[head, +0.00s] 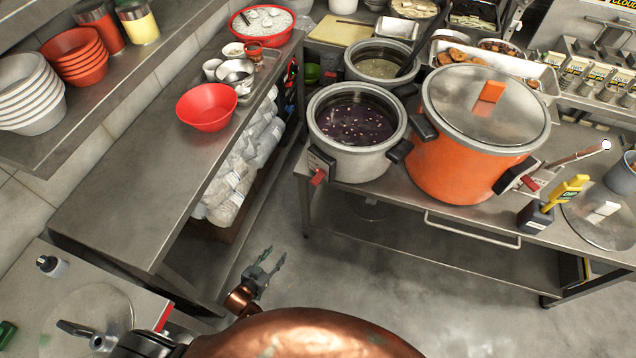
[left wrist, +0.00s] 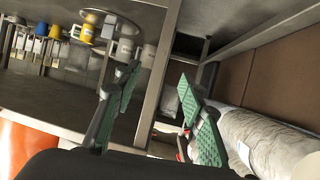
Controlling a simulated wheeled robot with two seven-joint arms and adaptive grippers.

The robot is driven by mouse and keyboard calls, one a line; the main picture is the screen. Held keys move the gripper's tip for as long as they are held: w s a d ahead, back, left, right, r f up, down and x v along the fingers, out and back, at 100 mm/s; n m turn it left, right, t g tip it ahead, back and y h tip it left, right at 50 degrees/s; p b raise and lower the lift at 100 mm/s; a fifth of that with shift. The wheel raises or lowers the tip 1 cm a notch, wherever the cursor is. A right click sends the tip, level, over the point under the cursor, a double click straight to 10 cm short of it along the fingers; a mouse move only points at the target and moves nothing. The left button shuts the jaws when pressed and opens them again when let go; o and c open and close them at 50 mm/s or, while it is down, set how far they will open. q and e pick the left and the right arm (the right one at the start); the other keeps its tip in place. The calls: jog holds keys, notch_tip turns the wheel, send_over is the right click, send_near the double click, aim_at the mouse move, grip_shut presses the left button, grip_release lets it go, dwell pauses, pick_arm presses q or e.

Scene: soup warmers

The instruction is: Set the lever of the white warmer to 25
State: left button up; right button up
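The white warmer (head: 350,163) is a pale grey-white round pot of dark purple soup, standing at the left end of the steel table. A red lever (head: 318,177) sits on a small control plate low on its front left. Any numbers on that plate are too small to read. My left gripper (head: 270,264) is below and left of the warmer, over the floor and clear of the lever. Its green-padded fingers are spread and empty, also in the left wrist view (left wrist: 158,100). My right gripper is out of view.
A large orange warmer (head: 455,160) with a lid stands just right of the white one. A second pale pot (head: 378,68) stands behind. A steel counter (head: 130,200) with a red bowl (head: 207,108) lies left. The floor between is open.

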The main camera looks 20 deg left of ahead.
pick_arm(q)
jog(key=w+d+r+m+t+h+b, duration=0.1)
jog(key=w+d+r+t+h+b, duration=0.25)
jog(key=w+r, duration=0.85)
jog(key=m+t+h+b, duration=0.2)
jog(key=t+h, duration=0.2)
jog(key=h, duration=0.1)
send_near(315, 180)
jog(key=w+d, duration=0.1)
jog(key=w, duration=0.1)
jog(key=shift+y, duration=0.25)
jog(key=b+x, duration=0.1)
jog(key=x, duration=0.6)
jog(key=shift+s+d+r, duration=0.1)
jog(key=shift+s+r, duration=0.05)
jog(key=shift+r, duration=0.05)
jog(key=shift+w+d+r+g, duration=0.1)
jog(key=shift+w+r+g, duration=0.05)
jog(key=shift+w+g, duration=0.15)
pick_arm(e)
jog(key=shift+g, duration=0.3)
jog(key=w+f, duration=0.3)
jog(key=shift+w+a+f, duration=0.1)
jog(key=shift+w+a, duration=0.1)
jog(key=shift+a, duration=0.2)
pick_arm(q)
jog(key=shift+c, duration=0.2)
grip_shut()
